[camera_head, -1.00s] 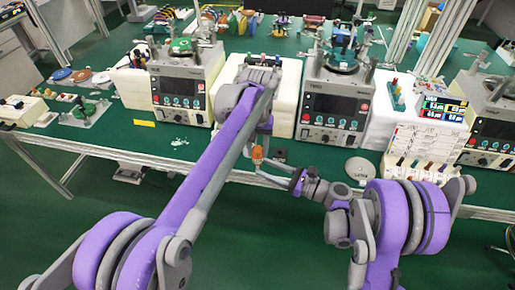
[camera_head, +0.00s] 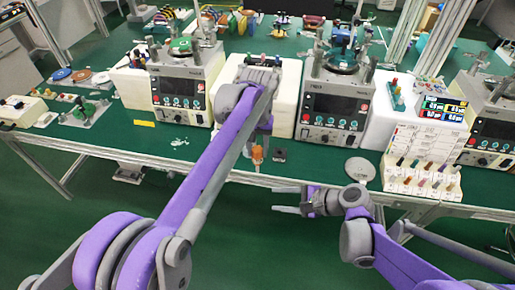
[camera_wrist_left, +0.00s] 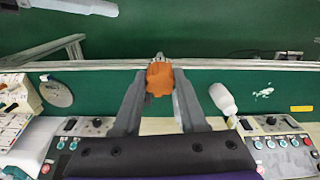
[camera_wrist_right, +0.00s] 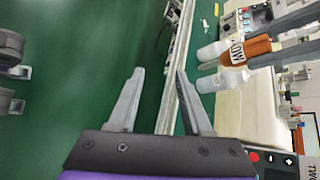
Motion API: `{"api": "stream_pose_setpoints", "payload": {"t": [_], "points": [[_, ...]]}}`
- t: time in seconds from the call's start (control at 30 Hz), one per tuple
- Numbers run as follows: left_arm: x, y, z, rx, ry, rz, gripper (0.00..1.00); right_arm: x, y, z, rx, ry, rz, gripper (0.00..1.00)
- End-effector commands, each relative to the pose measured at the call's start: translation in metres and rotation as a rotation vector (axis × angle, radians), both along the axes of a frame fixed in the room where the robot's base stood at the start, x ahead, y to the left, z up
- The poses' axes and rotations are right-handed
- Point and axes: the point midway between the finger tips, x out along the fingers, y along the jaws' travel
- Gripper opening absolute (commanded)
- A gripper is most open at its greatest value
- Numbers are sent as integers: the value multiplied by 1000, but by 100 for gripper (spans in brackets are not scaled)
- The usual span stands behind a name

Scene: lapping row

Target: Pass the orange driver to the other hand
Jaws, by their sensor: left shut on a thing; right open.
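In the right wrist view the orange driver (camera_wrist_right: 248,50), with a lettered white label, lies at upper right between the left fingers. My right gripper (camera_head: 278,198) is open and empty, lower and right of the driver and apart from it. Its fingers point left in the head view; its open jaws (camera_wrist_right: 160,71) face green floor in the right wrist view.
Lapping machines (camera_head: 180,88) (camera_head: 335,100) stand on the green bench. A grey disc (camera_head: 360,168) lies near its front edge, beside a rack of small-handled tools (camera_head: 425,187). White bottles (camera_wrist_right: 220,81) show behind the driver in the right wrist view.

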Motion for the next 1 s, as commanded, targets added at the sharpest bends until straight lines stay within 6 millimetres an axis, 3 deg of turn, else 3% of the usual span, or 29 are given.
{"api": "stream_pose_setpoints", "payload": {"t": [0.17,0.3,0.5,0.7,1.0], "points": [[0,0,0,0,0,0,0,-50,-6,-2,-436,-163,250,50],[0,0,0,0,0,0,0,-87,-25,-3,-762,-289,489,50],[0,0,0,0,0,0,0,-122,-54,2,-1123,-426,805,50],[0,0,0,0,0,0,0,-136,-70,6,-1297,-487,981,50],[0,0,0,0,0,0,0,-138,-73,7,-1324,-495,1009,50]]}}
